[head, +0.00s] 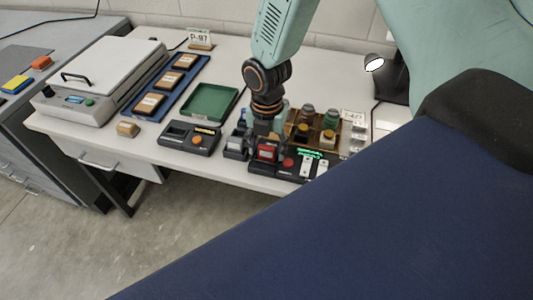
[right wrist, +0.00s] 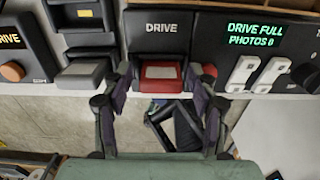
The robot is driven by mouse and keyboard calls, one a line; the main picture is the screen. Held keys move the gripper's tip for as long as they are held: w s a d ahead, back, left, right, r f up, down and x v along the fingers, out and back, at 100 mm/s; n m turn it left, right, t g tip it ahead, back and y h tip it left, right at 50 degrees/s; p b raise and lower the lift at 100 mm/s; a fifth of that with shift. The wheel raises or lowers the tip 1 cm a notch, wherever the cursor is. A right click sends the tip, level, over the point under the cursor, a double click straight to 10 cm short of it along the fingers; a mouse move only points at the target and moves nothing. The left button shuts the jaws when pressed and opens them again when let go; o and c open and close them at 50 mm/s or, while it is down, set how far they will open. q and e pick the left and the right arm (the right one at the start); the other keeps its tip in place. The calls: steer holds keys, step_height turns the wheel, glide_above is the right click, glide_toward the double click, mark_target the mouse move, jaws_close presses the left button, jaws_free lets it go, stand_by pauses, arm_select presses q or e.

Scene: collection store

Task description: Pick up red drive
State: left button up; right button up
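The red drive (head: 267,152) sits in the black dock (head: 292,172) near the front edge of the white table. In the right wrist view the red drive (right wrist: 160,82), with a pale label, protrudes from the slot marked DRIVE. My right gripper (head: 265,133) is right above and behind it in the head view. In the right wrist view its two fingers (right wrist: 157,78) are spread, one on each side of the drive. They are very close to its sides; I cannot tell whether they touch. My left gripper is in neither view.
The dock's green display (right wrist: 255,34) reads "DRIVE FULL PHOTOS 0". A red button (head: 288,163) and white switches (head: 314,166) stand right of the drive. Left are a grey block (head: 236,147) and a black device (head: 189,138). A wooden tray (head: 341,143) with jars stands behind.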

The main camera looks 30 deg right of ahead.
steer(key=shift+s, duration=0.1)
steer(key=shift+c, duration=1.4)
steer(key=shift+d, duration=0.1)
steer(key=c, duration=0.7)
steer(key=shift+o, duration=0.2)
